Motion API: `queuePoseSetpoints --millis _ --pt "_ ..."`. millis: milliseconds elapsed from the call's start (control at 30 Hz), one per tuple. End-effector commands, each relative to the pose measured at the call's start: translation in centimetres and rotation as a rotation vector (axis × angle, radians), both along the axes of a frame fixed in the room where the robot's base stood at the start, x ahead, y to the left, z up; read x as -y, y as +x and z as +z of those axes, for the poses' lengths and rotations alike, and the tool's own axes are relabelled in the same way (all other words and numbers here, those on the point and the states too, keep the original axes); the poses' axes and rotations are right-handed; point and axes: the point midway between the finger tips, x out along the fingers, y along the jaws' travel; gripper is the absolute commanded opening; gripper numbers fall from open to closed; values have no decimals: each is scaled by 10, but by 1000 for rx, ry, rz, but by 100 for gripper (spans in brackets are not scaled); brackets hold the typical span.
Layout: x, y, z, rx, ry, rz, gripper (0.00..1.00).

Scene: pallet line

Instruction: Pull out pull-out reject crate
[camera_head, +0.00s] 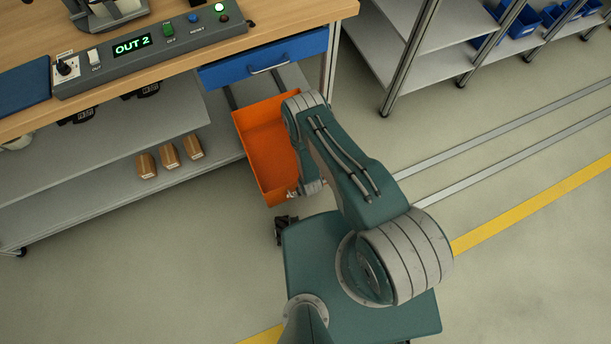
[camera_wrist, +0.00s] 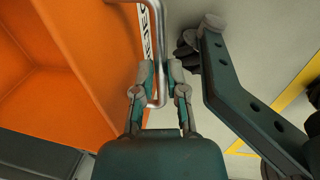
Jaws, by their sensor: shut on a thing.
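The orange reject crate (camera_head: 268,143) is on rails below the blue drawer and sticks out from under the bench; it looks empty. In the wrist view the crate (camera_wrist: 75,70) fills the left side, with a label and a grey bar handle (camera_wrist: 161,35) on its front. My gripper (camera_wrist: 159,72) has its two fingers on either side of the handle's bar and is shut on it. In the head view my arm covers the crate's right side, and my gripper's fingers are mostly hidden.
The wooden bench (camera_head: 285,15) carries a control box (camera_head: 150,45) reading "OUT 2". The blue drawer (camera_head: 265,58) is above the crate. Brown blocks (camera_head: 169,156) lie on the lower shelf (camera_head: 110,195). A rack (camera_head: 435,65) stands behind right. Floor in front is open.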

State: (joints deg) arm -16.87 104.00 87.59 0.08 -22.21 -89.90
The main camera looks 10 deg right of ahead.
Motion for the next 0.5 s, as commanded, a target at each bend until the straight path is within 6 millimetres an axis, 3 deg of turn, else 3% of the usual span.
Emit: queuePoseSetpoints --millis 33,100,500 --pt "-1 1 0 1 1 4 21" --pt "-1 1 0 1 1 3 51" --pt "0 1 2 1 1 1 51"
